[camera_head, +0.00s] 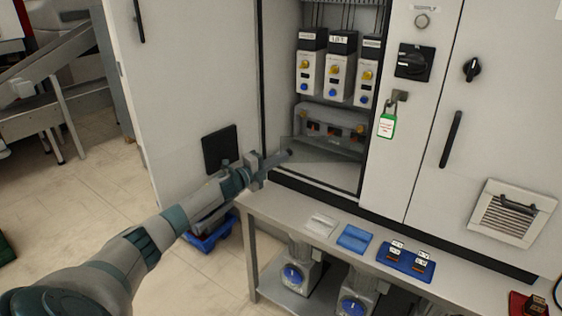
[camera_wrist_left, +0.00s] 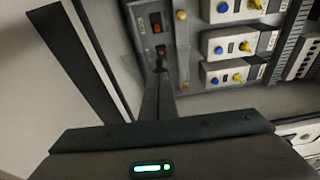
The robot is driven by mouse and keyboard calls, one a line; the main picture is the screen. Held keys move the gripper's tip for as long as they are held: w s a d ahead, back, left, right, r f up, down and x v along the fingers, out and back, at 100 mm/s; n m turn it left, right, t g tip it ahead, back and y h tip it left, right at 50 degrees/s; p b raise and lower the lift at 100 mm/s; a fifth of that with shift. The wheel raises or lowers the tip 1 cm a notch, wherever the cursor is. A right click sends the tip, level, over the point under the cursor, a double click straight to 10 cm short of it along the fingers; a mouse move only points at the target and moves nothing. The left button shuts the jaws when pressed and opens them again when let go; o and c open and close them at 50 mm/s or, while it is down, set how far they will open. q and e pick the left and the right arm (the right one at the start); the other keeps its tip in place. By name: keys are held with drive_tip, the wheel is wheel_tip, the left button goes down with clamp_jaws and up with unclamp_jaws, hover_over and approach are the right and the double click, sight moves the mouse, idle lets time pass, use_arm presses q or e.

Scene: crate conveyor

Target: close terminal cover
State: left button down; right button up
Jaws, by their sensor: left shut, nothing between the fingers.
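The terminal block (camera_head: 345,118) is a grey unit low inside the open cabinet, with several dark and orange terminals; it also shows in the left wrist view (camera_wrist_left: 147,41). A see-through cover (camera_head: 325,151) seems to stick out from its lower edge, swung away from the terminals; its outline is faint. My left gripper (camera_head: 288,153) is shut and empty, its fingertips at the left end of the cover. In the left wrist view its closed fingers (camera_wrist_left: 159,68) point at the terminal block. I cannot tell whether they touch the cover. My right gripper is out of view.
The open cabinet door (camera_head: 185,90) stands left of my gripper. Several drive modules (camera_head: 341,75) hang above the block. A bench (camera_head: 290,216) in front carries a blue tray (camera_head: 405,262) and a blue item (camera_head: 355,238).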

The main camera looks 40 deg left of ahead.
use_arm(q)
drive_tip(key=shift+s, duration=0.1)
